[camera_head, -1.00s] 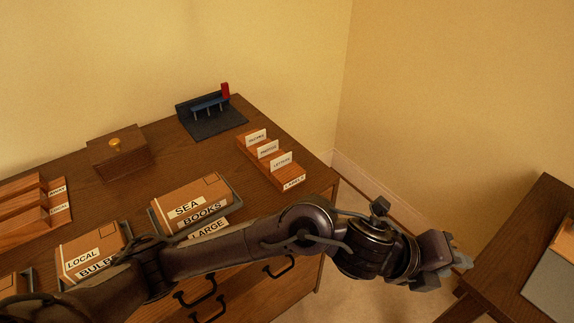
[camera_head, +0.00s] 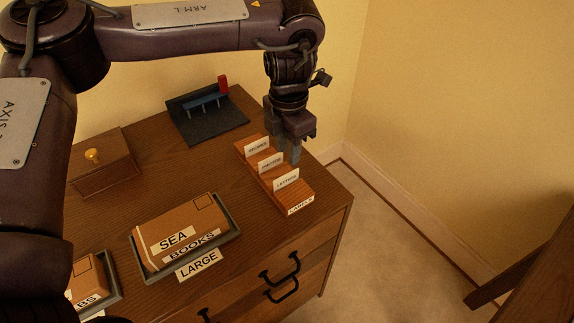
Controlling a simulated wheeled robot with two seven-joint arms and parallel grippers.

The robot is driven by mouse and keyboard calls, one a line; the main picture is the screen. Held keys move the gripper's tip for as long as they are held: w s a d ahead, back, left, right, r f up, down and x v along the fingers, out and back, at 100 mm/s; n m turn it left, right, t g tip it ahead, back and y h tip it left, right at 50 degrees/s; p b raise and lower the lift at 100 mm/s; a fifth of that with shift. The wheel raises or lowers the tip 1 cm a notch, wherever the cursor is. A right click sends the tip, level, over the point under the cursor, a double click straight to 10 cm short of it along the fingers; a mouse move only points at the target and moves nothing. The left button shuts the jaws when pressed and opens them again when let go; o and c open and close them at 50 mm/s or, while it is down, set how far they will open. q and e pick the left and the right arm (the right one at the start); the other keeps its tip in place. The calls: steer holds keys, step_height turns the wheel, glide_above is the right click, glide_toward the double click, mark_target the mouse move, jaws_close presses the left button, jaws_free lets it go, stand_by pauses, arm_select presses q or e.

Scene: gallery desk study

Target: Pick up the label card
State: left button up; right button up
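Three white label cards stand in slots of a wooden rack (camera_head: 300,206) marked LABELS at the desk's right side. The back card (camera_head: 257,148) looks to read RECORDS, the middle card (camera_head: 270,163) PHOTOS, and the front card (camera_head: 286,181) LETTERS. My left gripper (camera_head: 288,148) points down over the rack's right side, close to the back and middle cards. Its fingers look apart with nothing between them. I cannot tell whether a finger touches a card. My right gripper is not in view.
The desk (camera_head: 225,265) also bears a cardboard box (camera_head: 178,225) in a grey tray, another tray at lower left, a wooden box (camera_head: 104,170) with a brass knob, and a dark base with a blue bench model (camera_head: 205,104). Walls stand behind; another table is at right.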

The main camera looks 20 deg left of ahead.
mark_target(286, 175)
arm_select(q)
steer(key=shift+s+d+f, duration=0.35)
steer(key=shift+s+f, duration=0.35)
steer(key=shift+s, duration=0.1)
steer(key=f, duration=0.3)
steer(key=a+f, duration=0.1)
steer(key=shift+w+f+p, duration=0.3)
steer(key=shift+f+p, duration=0.1)
steer(key=shift+f, duration=0.3)
steer(key=c, duration=0.5)
jaws_close()
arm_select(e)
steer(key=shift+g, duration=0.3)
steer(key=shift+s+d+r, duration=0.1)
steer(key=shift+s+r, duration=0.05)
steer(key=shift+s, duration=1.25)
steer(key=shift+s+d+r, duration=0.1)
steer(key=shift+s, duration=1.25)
